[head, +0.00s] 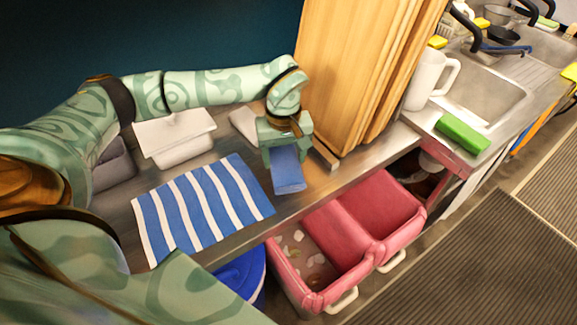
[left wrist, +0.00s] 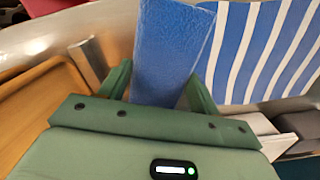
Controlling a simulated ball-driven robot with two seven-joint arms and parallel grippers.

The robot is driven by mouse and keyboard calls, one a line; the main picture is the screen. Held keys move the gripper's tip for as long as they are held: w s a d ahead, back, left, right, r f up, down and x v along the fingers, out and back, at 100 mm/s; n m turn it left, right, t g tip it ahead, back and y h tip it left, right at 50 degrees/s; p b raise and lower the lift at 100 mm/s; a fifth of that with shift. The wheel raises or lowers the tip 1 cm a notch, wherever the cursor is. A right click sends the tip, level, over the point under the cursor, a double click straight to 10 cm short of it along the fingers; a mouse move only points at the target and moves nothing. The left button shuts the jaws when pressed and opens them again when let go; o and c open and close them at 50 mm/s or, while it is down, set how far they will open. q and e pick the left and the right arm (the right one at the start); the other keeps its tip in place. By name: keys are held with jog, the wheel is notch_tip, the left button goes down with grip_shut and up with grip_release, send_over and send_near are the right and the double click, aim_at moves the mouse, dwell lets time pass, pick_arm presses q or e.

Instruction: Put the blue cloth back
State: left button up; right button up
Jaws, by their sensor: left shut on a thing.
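The blue cloth (head: 287,172) is a folded plain blue piece at the counter's middle, right of the striped cloth. It also shows in the left wrist view (left wrist: 170,45). My left gripper (head: 285,148) is above it, pointing down, with its fingers (left wrist: 158,88) on either side of the cloth's near end and shut on it. I cannot tell whether the cloth's far end touches the counter. A blue-and-white striped cloth (head: 203,207) lies flat on the counter to the left. My right gripper is not in view.
Wooden boards (head: 352,75) stand upright close to the right of my left gripper. A white container (head: 175,137) is behind the striped cloth. Pink bins (head: 347,225) sit below the counter's front edge. A white jug (head: 430,80), green sponge (head: 462,133) and sink (head: 485,88) are at right.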

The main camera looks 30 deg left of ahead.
aim_at(287, 151)
pick_arm(q)
jog(key=w+f, duration=0.2)
jog(key=shift+a+f, duration=0.3)
notch_tip(287, 151, down, 4)
jog(key=shift+w+r+b, duration=0.15)
jog(key=shift+r+b, duration=0.1)
jog(key=shift+b, duration=0.45)
jog(key=o, duration=1.1)
jog(key=shift+o, duration=0.2)
notch_tip(287, 151, up, 12)
jog(key=p, duration=0.2)
jog(key=shift+r+p, duration=0.1)
jog(key=shift+p, duration=0.25)
